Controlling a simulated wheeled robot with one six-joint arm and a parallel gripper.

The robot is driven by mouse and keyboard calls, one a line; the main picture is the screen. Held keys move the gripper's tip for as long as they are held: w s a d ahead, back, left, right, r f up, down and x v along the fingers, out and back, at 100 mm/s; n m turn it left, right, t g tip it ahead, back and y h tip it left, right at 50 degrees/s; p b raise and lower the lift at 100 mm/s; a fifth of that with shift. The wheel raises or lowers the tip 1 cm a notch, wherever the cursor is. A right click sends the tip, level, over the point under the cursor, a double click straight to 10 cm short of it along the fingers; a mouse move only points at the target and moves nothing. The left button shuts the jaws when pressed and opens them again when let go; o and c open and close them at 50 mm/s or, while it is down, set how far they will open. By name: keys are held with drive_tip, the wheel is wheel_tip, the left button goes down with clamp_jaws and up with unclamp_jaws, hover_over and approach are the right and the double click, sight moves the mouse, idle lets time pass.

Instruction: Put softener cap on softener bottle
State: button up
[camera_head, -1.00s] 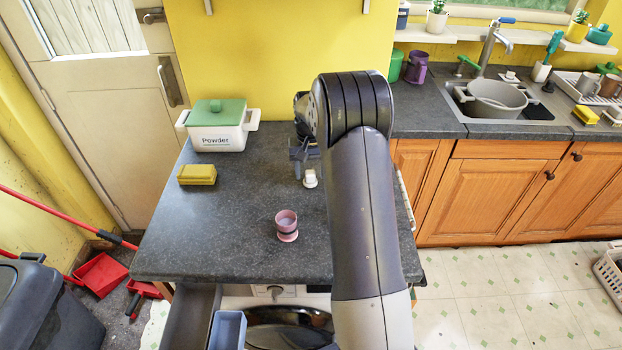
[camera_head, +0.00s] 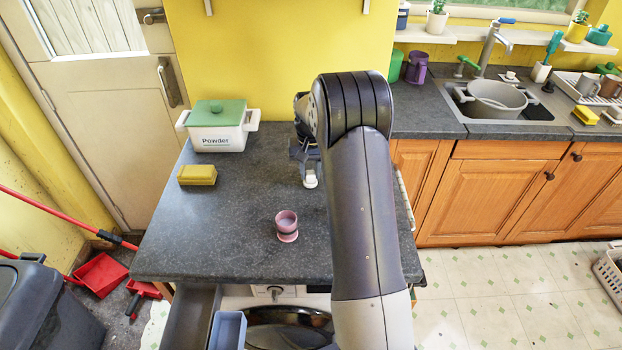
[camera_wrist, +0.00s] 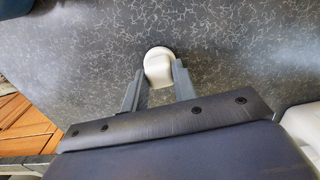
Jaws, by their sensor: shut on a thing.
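A small white piece, probably the softener cap (camera_head: 310,182), is on the dark worktop just left of my arm. In the wrist view the cap (camera_wrist: 158,68) has a rounded far end and a squarer near part. My gripper (camera_wrist: 160,80) points down at it, with one finger on each side of its near part, shut on it. In the head view my gripper (camera_head: 307,168) is partly hidden by my arm. I cannot make out a softener bottle for sure; my arm hides part of the worktop. A white shape (camera_wrist: 302,128) at the wrist view's right edge is cut off and unclear.
A pink cup-like piece (camera_head: 287,223) stands near the worktop's front. A yellow sponge (camera_head: 197,174) and a white powder box (camera_head: 217,135) with a green lid are at the left. A sink (camera_head: 495,105) is at the right.

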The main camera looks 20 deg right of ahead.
sight(310, 172)
clamp_jaws()
drive_tip(key=shift+r+p, duration=0.4)
drive_tip(key=shift+r, duration=0.1)
idle(0.4)
drive_tip(key=shift+r+p, duration=1.05)
drive_tip(key=shift+r, duration=0.55)
